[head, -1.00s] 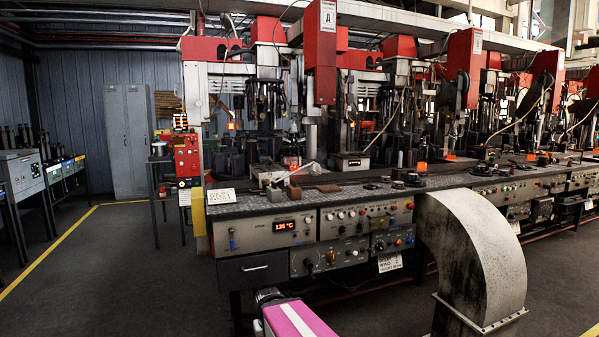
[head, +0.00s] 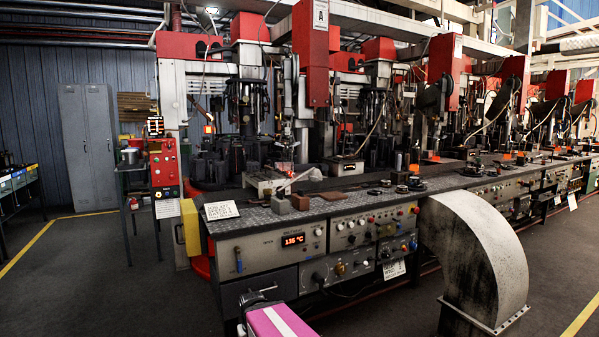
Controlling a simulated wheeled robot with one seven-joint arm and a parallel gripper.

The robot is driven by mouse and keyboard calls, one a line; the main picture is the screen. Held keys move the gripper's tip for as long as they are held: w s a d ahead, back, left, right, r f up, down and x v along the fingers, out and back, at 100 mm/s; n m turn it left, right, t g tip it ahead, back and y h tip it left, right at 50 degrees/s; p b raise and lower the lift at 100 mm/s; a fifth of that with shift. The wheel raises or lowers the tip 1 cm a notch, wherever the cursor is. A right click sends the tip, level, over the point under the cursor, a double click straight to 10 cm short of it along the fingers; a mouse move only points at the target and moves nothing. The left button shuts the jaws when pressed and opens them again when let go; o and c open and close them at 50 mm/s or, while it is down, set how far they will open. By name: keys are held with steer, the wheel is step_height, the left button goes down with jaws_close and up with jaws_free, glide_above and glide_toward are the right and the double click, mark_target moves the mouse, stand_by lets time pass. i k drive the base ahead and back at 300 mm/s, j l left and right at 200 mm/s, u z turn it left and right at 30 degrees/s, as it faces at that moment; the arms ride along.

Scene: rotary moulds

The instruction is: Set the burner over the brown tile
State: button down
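A flat brown tile (head: 332,196) lies on the dark bench top in the head view. Beside it, nearer the bench's left end, stand a small brown block (head: 300,202) and a greyish-brown block (head: 281,206). I cannot pick out the burner for certain; small round dark items (head: 402,189) lie on the bench to the right of the tile. My gripper (head: 260,298) seems to be the small grey-black end beyond my pink arm, low in front of the bench and apart from these things. Its fingers are too unclear to tell open from shut.
The bench (head: 245,220) runs to the right, with a control panel showing 135 °C (head: 293,240). A large curved duct (head: 475,250) stands in front of it. Red-topped machines (head: 313,60) rise behind. The floor at left (head: 110,270) is clear.

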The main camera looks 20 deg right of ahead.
mark_target(296, 180)
steer(key=i+j+z, duration=0.1)
steer(key=i+j, duration=0.5)
steer(key=j, duration=0.2)
steer(key=i+j+z, duration=0.15)
steer(key=i+j, duration=0.15)
steer(key=j, duration=0.15)
steer(key=i+j, duration=0.3)
steer(key=j, duration=0.15)
steer(key=i+j+z, duration=0.15)
steer(key=j, duration=0.3)
steer(key=i+j, duration=0.35)
steer(key=j, duration=0.15)
steer(key=i+j+z, duration=0.15)
steer(key=j, duration=0.3)
steer(key=i+j, duration=0.35)
steer(key=j, duration=0.2)
steer(key=l+z, duration=0.05)
